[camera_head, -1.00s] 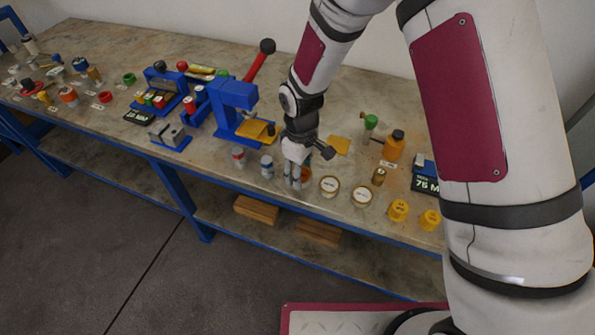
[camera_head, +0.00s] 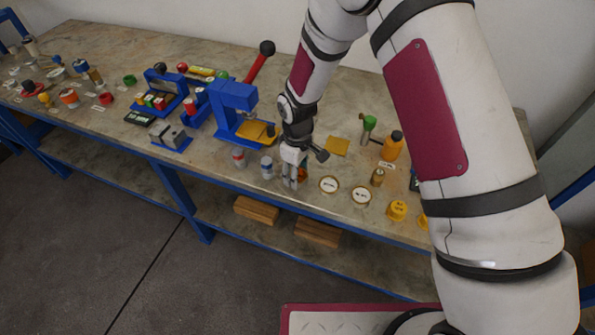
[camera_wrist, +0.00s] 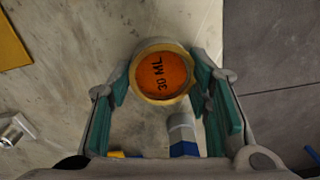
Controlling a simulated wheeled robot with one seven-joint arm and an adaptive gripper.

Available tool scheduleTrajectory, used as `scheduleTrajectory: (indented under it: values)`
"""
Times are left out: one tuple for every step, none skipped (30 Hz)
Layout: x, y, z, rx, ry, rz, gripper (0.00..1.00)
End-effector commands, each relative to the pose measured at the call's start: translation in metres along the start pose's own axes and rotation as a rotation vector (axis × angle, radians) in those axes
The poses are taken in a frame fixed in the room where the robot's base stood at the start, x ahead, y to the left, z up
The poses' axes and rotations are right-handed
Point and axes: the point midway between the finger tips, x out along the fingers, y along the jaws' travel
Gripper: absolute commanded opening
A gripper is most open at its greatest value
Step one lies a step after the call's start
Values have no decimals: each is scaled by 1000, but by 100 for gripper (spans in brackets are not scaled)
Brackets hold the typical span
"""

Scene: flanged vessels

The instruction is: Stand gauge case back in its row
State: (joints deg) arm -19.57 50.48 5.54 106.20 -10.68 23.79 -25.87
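The likely gauge case (camera_wrist: 162,75) is round with a pale brass rim and an orange face marked "30 ML". In the wrist view it sits between the tips of my gripper (camera_wrist: 162,70), with the teal finger pads close on both sides. I cannot tell whether the pads press on it. In the head view my gripper (camera_head: 292,180) points down at the bench's front edge, and a bit of orange case (camera_head: 304,173) shows beside its fingers. Two round white-faced gauges (camera_head: 329,185) (camera_head: 361,195) stand to the right in the same front row.
A grey vessel with a blue band (camera_head: 267,167) and a red-banded one (camera_head: 239,156) stand left of my gripper. A blue press (camera_head: 236,105) with a red lever is behind left. An orange bottle (camera_head: 392,146) and yellow caps (camera_head: 397,210) are right. A yellow square (camera_head: 337,146) lies behind.

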Motion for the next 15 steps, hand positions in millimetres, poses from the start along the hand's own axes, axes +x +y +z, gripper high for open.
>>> scheduleTrajectory:
  values:
    - [0,0,0,0,0,0,54]
    - [0,0,0,0,0,0,61]
    - [0,0,0,0,0,0,65]
    - [0,0,0,0,0,0,65]
    - [0,0,0,0,0,0,65]
    - [0,0,0,0,0,0,65]
    - [0,0,0,0,0,0,65]
    - [0,0,0,0,0,0,65]
    - [0,0,0,0,0,0,65]
    - [0,0,0,0,0,0,65]
    - [0,0,0,0,0,0,65]
    - [-1,0,0,0,0,0,65]
    - [-2,0,0,0,0,0,65]
    - [-4,0,0,0,0,0,65]
    - [-6,0,0,0,1,1,65]
